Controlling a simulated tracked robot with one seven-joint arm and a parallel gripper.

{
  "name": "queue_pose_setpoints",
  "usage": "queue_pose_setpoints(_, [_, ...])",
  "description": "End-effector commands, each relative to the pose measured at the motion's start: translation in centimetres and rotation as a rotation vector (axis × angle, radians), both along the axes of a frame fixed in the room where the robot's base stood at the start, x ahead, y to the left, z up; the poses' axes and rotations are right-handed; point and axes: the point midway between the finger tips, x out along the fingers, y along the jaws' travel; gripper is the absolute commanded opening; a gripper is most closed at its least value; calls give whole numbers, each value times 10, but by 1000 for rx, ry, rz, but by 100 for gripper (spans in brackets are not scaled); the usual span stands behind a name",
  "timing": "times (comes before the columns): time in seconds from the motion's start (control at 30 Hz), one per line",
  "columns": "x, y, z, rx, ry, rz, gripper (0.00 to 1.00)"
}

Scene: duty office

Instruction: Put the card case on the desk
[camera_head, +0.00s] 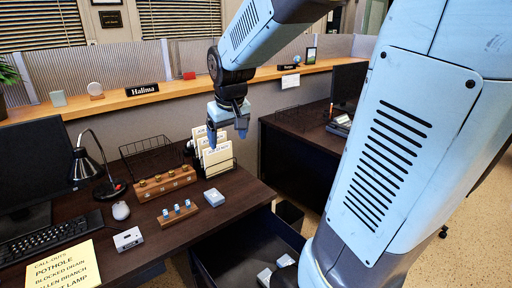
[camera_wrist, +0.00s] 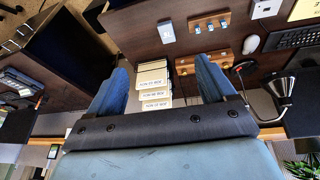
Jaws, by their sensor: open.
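The desk (camera_head: 150,235) is dark brown. I cannot tell for sure which item is the card case. A small pale box (camera_head: 214,197) lies on the desk near its right edge; it also shows in the wrist view (camera_wrist: 167,31). Two small pale boxes, one of them here (camera_head: 264,277), lie in the dark open drawer (camera_head: 205,268) below the desk. My gripper (camera_head: 229,136) is open and empty, above the rack of white cards (camera_head: 216,157). In the wrist view, those cards (camera_wrist: 153,94) show between my open fingers (camera_wrist: 160,72).
Wooden blocks with knobs (camera_head: 164,183) and pegs (camera_head: 178,212), a lamp (camera_head: 88,165), a mouse (camera_head: 120,211), a keyboard (camera_head: 50,237) and a yellow note (camera_head: 64,265) crowd the desk. A wooden ledge (camera_head: 190,88) with a name plate (camera_head: 142,90) runs behind.

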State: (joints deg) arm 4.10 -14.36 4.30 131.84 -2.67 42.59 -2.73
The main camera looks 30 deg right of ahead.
Motion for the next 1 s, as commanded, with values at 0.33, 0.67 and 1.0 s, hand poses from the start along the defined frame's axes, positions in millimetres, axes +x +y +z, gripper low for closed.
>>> queue_pose_setpoints(0.33, [-89, 2, 36, 30, -81, -37, 83])
queue_pose_setpoints(0.67, [-156, 2, 43, 71, -136, -58, 83])
queue_pose_setpoints(1.0, [-169, 4, 42, 81, -145, -62, 83])
